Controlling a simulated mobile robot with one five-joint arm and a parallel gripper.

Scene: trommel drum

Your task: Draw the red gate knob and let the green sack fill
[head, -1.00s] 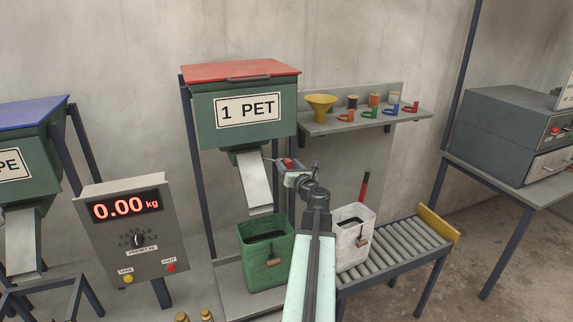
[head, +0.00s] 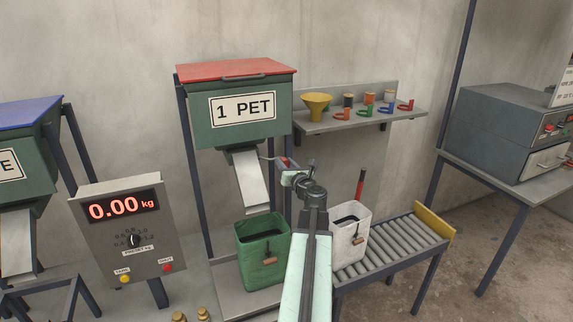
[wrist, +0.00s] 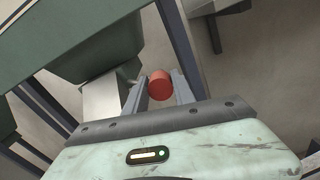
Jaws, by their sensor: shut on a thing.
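The red gate knob (wrist: 160,88) sits between my gripper's two fingers in the wrist view. My gripper (head: 283,165) is shut on it, to the right of the chute (head: 250,182) below the green hopper (head: 236,120) marked 1 PET. In the head view the knob is mostly hidden by my gripper. The green sack (head: 263,250) stands open below the chute mouth, on a grey platform. The scale display (head: 122,207) reads 0.00 kg.
A shelf (head: 350,122) holds a yellow funnel (head: 316,104), spools and coloured clamps. A second hopper (head: 25,150) is at the left.

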